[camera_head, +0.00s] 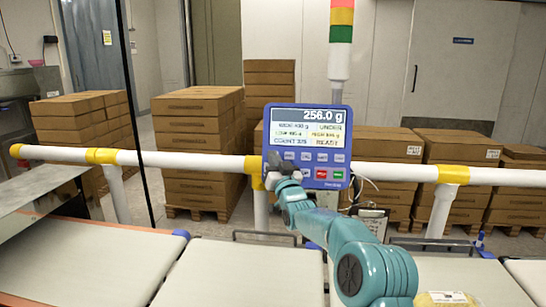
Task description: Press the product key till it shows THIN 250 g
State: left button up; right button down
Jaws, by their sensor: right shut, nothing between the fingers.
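The checkweigher's blue control box (356,172) is mounted at the white rail in the middle of the view. Its screen (308,127) reads 256.0 g on the top line, with UNDER and READY on the right below. The product line at the left is too small to read surely. Rows of small keys sit under the screen, with a red key (321,174) and a green key (338,175) at the lower right. My right gripper (273,164) is shut and empty at the box's lower left, hiding keys there. I cannot tell whether it touches a key. My left gripper is out of view.
A white rail (215,162) with yellow joints runs across behind the pale conveyor belts (243,272). A yellowish pack (446,299) lies at the bottom right, partly cut off. Stacked cartons (198,140) stand behind the rail. A signal tower (340,50) rises behind the box.

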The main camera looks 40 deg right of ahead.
jog(key=shift+w+d+f, duration=0.1)
jog(key=shift+w+d, duration=0.15)
jog(key=shift+d, duration=0.1)
dwell(0.6)
dwell(0.3)
jog(key=shift+s+a+r+b, duration=0.2)
jog(key=shift+s+a+b, duration=0.4)
jog(key=shift+b, duration=0.5)
jog(key=shift+a, duration=0.1)
jog(key=s+a+b, duration=0.1)
jog(key=a+b, duration=0.1)
jog(key=s+a+r+b, duration=0.1)
jog(key=b, duration=0.2)
jog(key=shift+s+a+r, duration=0.2)
jog(key=shift+s+a, duration=0.15)
jog(key=shift+s, duration=0.05)
